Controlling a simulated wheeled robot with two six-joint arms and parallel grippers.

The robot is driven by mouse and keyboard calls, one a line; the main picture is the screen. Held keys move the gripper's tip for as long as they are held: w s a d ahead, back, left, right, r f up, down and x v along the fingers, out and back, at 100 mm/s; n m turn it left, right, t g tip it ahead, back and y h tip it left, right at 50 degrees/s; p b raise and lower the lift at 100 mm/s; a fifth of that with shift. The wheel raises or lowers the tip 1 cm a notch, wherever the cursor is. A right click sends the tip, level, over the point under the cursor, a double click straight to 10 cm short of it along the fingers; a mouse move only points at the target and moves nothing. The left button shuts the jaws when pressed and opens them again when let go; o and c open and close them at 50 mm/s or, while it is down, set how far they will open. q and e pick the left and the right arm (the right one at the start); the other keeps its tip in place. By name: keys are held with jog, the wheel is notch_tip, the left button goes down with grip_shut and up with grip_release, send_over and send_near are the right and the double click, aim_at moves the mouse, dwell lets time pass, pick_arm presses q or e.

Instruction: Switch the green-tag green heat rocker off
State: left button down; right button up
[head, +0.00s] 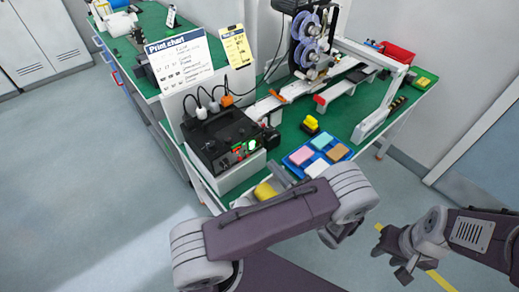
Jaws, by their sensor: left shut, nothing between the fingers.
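The black coder control box (222,140) stands on a white base at the near left corner of the green bench. Small green lit spots (251,145) and a red mark show on its right part. They are too small to tell which is the green-tag heat rocker or which way it is set. My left arm crosses the lower middle. My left gripper (279,171) seems to be the grey part just right of the box, shut and empty, partly hidden by my arm; contact cannot be told. My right gripper (402,263) is low on the right over the floor, empty, its fingers apart.
A blue tray (289,164) with coloured blocks and a yellow-black item (310,124) lie right of the box. A print chart (181,61) and plugged cables stand behind it. Reels (308,40) and a white rail frame are farther back. Left floor is clear.

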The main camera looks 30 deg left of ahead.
aim_at(253, 144)
pick_arm(q)
jog(key=p+x, duration=0.1)
jog(key=x, duration=0.6)
jog(key=shift+w+a, duration=0.15)
jog(key=shift+a, duration=0.15)
jog(key=shift+r, duration=0.1)
